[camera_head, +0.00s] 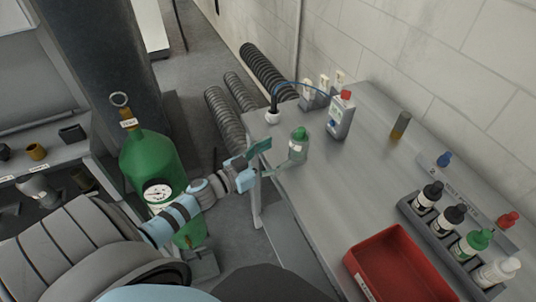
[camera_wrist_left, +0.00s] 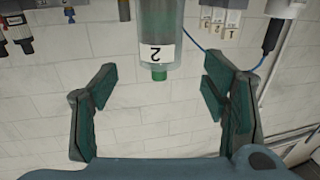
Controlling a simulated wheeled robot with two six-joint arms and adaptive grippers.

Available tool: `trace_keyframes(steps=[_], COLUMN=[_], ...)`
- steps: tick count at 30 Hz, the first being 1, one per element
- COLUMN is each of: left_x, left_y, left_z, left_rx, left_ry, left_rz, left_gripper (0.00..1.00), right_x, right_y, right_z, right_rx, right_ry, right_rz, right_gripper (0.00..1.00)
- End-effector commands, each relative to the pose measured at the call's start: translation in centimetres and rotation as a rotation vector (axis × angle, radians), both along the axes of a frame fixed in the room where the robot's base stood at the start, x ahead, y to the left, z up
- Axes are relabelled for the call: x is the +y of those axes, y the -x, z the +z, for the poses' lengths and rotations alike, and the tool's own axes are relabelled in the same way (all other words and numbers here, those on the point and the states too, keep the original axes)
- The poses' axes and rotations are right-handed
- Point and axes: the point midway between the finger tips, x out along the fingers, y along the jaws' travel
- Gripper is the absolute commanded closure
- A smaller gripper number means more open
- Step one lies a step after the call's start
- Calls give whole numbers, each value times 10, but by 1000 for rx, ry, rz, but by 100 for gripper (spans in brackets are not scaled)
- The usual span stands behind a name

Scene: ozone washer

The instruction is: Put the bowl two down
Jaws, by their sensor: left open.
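I see no bowl marked two; the thing marked 2 is a clear bottle with a green cap (camera_head: 298,146), upright on the grey table near its left edge. It also shows in the left wrist view (camera_wrist_left: 161,28), upside down, with a white label reading 2. My left gripper (camera_head: 268,165) is open and empty just left of the bottle, at the table's edge. In the left wrist view its two green-padded fingers (camera_wrist_left: 160,85) stand wide apart, and the bottle is beyond them, roughly centred between them. My right gripper is not in view.
A red tray (camera_head: 398,262) and a rack of small bottles (camera_head: 437,240) are at the right. A green gas cylinder (camera_head: 152,163) stands left of the table. The middle of the table is clear.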

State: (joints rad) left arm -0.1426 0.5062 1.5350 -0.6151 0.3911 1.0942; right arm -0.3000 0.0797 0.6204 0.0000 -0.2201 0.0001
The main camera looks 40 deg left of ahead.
Motion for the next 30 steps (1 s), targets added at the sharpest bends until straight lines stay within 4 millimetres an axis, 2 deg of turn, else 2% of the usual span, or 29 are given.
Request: trace_keyframes(steps=[3, 6, 14, 17, 20, 23, 24, 26, 27, 29, 30], left_x=[7, 9, 9, 15, 37, 64, 69, 69, 62, 46, 32], left_y=[18, 25, 25, 26, 34, 71, 96, 146, 183, 242, 279], left_z=[-3, -2, -1, -13, -65, -161, -206, -269, -307, -353, -376], left_rx=[0, -1, -1, 22, 126, 344, 459, 646, 772, 956, 1065], left_ry=[-2, -2, 0, -6, -30, -89, -119, -166, -196, -236, -259], left_rz=[0, 0, 1, 30, 141, 302, 357, 416, 436, 441, 429], left_gripper=[32, 32, 32, 32, 32, 32, 32, 32, 32, 32, 32], right_x=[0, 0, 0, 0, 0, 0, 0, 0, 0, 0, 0], right_y=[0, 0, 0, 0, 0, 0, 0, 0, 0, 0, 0], right_z=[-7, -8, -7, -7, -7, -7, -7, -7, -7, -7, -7], right_rx=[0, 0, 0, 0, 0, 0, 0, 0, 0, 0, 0], right_ry=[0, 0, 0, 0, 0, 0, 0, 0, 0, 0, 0], right_rz=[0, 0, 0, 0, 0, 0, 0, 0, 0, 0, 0], right_gripper=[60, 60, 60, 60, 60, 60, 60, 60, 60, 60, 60])
